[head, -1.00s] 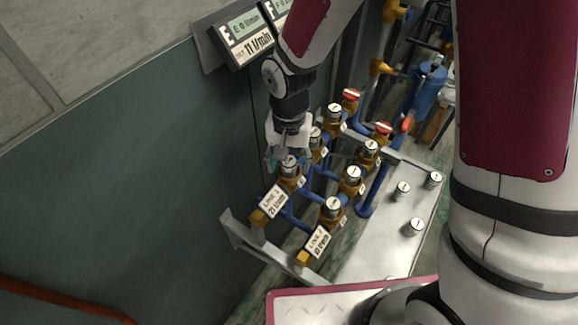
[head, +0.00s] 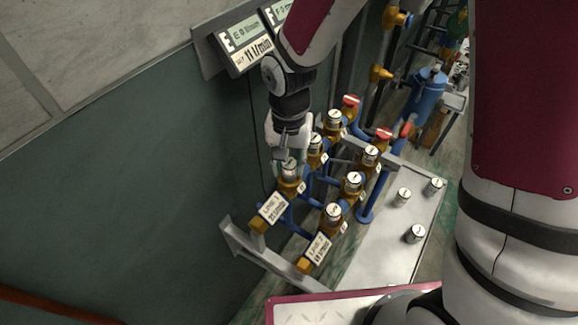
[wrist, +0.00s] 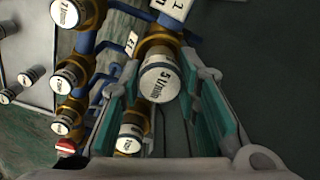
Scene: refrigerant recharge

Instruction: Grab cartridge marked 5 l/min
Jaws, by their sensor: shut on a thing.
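The cartridge marked 5 l/min (wrist: 160,82) is a pale round-capped cylinder seated in a brass valve holder (wrist: 160,42). It also shows in the head view (head: 289,169), at the near end of the back row. My gripper (wrist: 163,100) comes down over it, with one teal-padded finger on each side. It is shut on this cartridge, which is still in its holder. In the head view my gripper (head: 287,158) partly covers the cartridge. Its marking is readable only in the wrist view.
Neighbouring cartridges stand close by, one marked 7 l/min (wrist: 68,12). Blue pipes link the holders. Line plates (head: 272,207) and (head: 318,249) are in front. Loose cartridges stand on a metal shelf (head: 385,245) at right. A wall display (head: 245,45) is behind.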

